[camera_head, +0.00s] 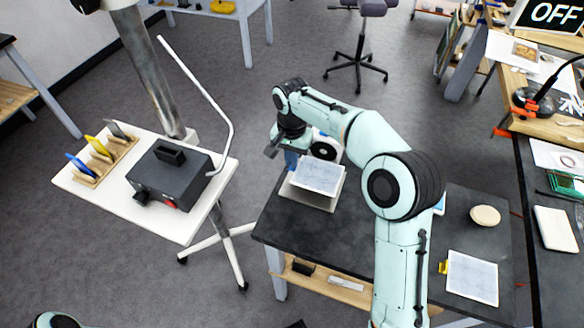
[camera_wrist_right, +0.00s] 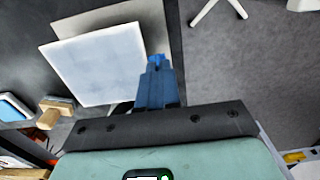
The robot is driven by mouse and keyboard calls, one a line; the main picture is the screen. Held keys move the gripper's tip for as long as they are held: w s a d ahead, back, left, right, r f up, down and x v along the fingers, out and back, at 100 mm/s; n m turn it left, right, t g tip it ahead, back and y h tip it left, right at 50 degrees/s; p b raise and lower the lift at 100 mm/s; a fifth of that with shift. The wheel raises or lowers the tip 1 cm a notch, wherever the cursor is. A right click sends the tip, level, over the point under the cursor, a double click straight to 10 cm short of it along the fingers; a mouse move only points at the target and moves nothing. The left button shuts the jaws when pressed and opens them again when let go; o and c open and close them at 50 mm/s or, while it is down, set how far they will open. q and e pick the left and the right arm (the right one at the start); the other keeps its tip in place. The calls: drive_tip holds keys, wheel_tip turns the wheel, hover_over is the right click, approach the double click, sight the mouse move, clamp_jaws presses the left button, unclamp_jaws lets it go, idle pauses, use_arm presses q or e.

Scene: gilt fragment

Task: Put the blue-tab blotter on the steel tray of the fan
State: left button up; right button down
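The blue-tab blotter (camera_head: 319,177) is a pale, faintly lined sheet. It lies over the fan's pale steel tray (camera_head: 308,198), whose front and left margins show beyond it. I cannot tell whether sheet and tray touch. The fan (camera_head: 324,151) shows as a dark round opening behind the sheet, partly hidden by my arm. My right gripper (camera_head: 290,158) points down at the sheet's back left corner. In the right wrist view its fingers (camera_wrist_right: 157,82) are close together on the blue tab at the edge of the blotter (camera_wrist_right: 98,66). My left gripper is out of view.
A yellow-tab blotter (camera_head: 472,278) and a round cream disc (camera_head: 485,216) lie at the right of the dark table (camera_head: 285,228). A white stand (camera_head: 85,184) at left holds a dark box (camera_head: 170,174) and a rack with coloured pieces. Open floor separates stand and table.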

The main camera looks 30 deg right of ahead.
drive_tip(key=shift+f, duration=2.05)
drive_tip(key=shift+b, duration=0.3)
drive_tip(key=shift+f, duration=0.2)
drive_tip(key=c, duration=1.4)
unclamp_jaws()
drive_tip(key=shift+o, duration=0.2)
drive_tip(key=shift+r, duration=0.15)
wheel_tip(320, 180, up, 12)
drive_tip(key=shift+r+p, duration=0.1)
drive_tip(key=shift+p, duration=1.05)
